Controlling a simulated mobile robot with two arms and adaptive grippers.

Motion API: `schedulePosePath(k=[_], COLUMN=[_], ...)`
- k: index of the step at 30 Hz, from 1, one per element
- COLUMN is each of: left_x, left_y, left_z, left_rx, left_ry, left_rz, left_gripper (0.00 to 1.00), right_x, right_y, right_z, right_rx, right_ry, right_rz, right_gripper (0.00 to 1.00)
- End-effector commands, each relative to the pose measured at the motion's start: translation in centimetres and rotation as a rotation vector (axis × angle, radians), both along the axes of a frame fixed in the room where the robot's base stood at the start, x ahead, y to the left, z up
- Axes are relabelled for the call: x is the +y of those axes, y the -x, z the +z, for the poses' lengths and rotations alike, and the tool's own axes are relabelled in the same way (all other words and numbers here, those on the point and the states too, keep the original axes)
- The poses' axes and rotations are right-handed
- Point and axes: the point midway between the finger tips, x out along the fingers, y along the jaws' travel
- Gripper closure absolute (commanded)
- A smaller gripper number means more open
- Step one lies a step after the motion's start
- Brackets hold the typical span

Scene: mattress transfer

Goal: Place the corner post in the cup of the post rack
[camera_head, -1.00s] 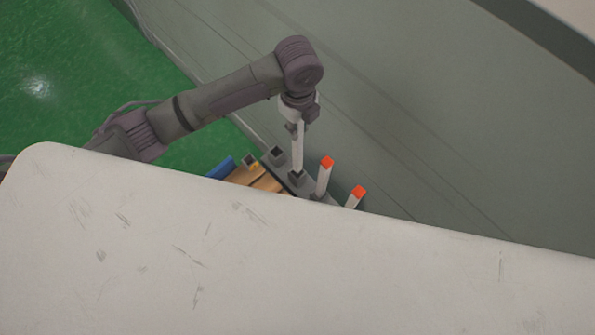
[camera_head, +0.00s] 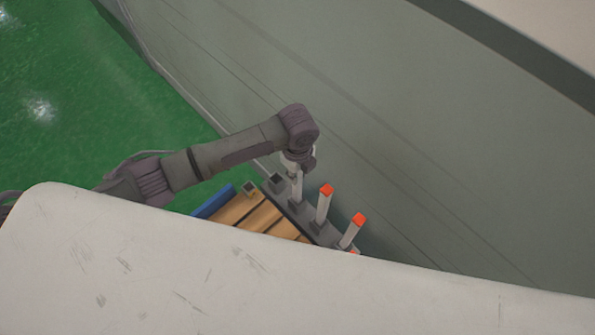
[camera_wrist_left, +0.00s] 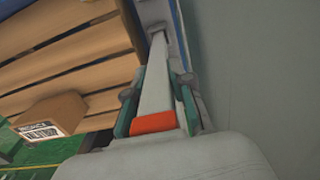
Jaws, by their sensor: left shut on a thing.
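The white corner post (camera_head: 297,188) stands roughly upright below my left gripper (camera_head: 297,170). The wrist view shows the post (camera_wrist_left: 157,88) with its orange-red end (camera_wrist_left: 153,122) between the two green-padded fingers of my left gripper (camera_wrist_left: 157,106), which is shut on it. The post's far end meets a dark square cup (camera_wrist_left: 157,32) of the rack. It appears to be in the cup's mouth, but I cannot tell how deep. The grey post rack (camera_head: 308,219) stands along the wall; its end cup (camera_head: 274,182) is empty. My right gripper is not in view.
Two orange-topped white posts (camera_head: 323,204) (camera_head: 352,231) stand in the rack beside the held one. A wooden slatted pallet (camera_head: 250,213) lies left of the rack. A cardboard box (camera_wrist_left: 50,113) shows in the wrist view. A large pale scratched surface (camera_head: 250,285) hides the nearer area.

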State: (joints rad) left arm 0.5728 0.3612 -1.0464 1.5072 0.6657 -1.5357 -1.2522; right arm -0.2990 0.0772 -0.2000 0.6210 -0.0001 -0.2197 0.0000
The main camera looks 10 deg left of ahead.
Motion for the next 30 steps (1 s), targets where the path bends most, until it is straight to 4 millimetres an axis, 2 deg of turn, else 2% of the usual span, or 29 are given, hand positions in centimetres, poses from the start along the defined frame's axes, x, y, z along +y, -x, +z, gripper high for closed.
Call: schedulePosePath(k=[1,2,6,15,19,23,30], left_x=[0.0,0.0,0.0,0.0,0.0,0.0,-0.1], left_y=[0.0,0.0,0.0,0.0,-0.1,-0.1,-0.1], left_z=[-0.2,-0.3,-0.2,-0.1,0.9,3.2,8.5], left_rx=[0.000,0.000,0.001,0.001,-0.001,-0.003,-0.003], left_ry=[0.000,0.000,-0.001,-0.001,0.001,0.001,0.002], left_rz=[0.000,0.000,0.000,0.000,0.000,-0.001,0.000], left_gripper=[1.00,0.76,0.53,0.53,0.53,0.53,0.53], right_x=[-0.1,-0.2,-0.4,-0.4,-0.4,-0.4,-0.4], right_y=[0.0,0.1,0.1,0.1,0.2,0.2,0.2], right_z=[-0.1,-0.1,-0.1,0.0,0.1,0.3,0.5], right_rx=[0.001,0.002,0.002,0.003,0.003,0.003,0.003], right_ry=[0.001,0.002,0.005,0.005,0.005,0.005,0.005], right_rz=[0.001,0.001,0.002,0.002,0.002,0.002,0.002], right_gripper=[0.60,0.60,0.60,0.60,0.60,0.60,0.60])
